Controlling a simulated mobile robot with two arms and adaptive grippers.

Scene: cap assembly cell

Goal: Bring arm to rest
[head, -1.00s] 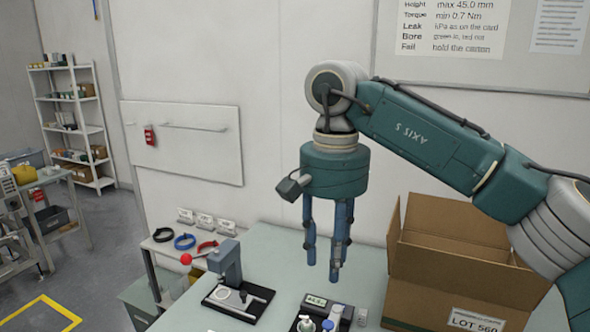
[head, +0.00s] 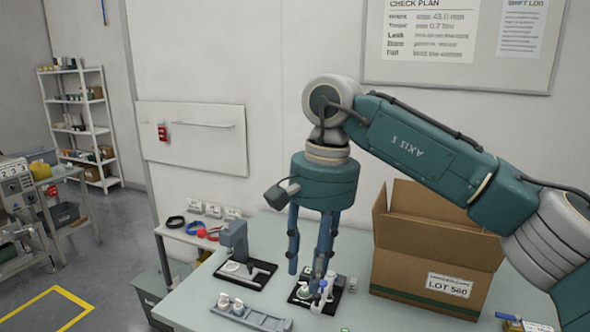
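My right arm comes in from the right with its teal links, and the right gripper (head: 306,279) hangs pointing down. Its blue fingers are spread apart, and I see nothing held between them. The fingertips overlap a small dark-based station (head: 336,298) with pale parts on it, on the pale table (head: 190,311). I cannot tell whether they touch anything there. My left gripper is not in view.
An open cardboard carton (head: 400,262) labelled LOT 560 stands right of the gripper. A press (head: 235,245) on a black base stands to its left. A grey rack (head: 262,318) with small white parts lies in front. Coloured rings (head: 190,229) lie on a side table.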

